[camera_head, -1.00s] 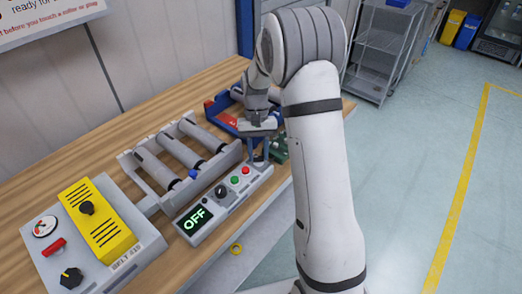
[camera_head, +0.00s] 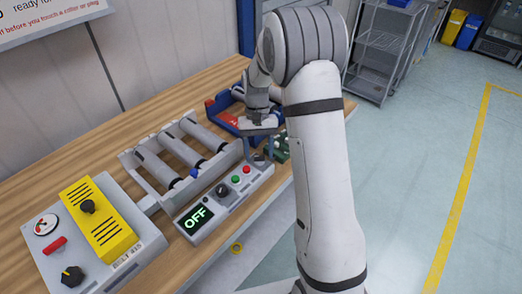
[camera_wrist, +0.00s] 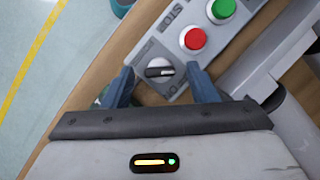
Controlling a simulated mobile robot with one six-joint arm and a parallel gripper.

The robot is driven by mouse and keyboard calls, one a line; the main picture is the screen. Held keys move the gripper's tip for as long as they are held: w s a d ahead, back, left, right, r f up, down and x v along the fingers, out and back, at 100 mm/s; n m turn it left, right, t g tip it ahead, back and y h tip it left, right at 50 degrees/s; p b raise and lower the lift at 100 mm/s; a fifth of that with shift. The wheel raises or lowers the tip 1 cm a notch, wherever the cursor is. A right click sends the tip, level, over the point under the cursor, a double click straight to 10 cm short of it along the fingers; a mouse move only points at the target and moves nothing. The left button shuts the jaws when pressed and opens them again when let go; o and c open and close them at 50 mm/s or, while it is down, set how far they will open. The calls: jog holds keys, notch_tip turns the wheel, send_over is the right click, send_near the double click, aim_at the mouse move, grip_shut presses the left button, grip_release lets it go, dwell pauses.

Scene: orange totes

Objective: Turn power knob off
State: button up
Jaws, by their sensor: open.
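The control box (camera_head: 213,207) lies along the front edge of the bench, its display (camera_head: 196,218) showing green "OFF". At its far end is a grey-and-black knob (camera_head: 259,158), with a pale pointer line across it in the wrist view (camera_wrist: 159,70). My gripper (camera_wrist: 160,69) is open, its two blue fingers on either side of this knob. Gaps show between fingers and knob; contact is not clear. In the head view my gripper (camera_head: 259,150) is over the box's far end. A second black knob (camera_head: 222,190) is near the display.
Beside the knob are a red button (camera_wrist: 193,38) and a green button (camera_wrist: 222,9). A roller conveyor (camera_head: 165,160) stands behind the box. A grey panel with a yellow block (camera_head: 100,225) is at left. A blue tote (camera_head: 220,112) and a green object (camera_head: 281,146) are near my gripper.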

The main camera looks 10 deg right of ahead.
jog(key=v, duration=0.7)
jog(key=shift+r+b, duration=0.25)
jog(key=shift+b, duration=0.05)
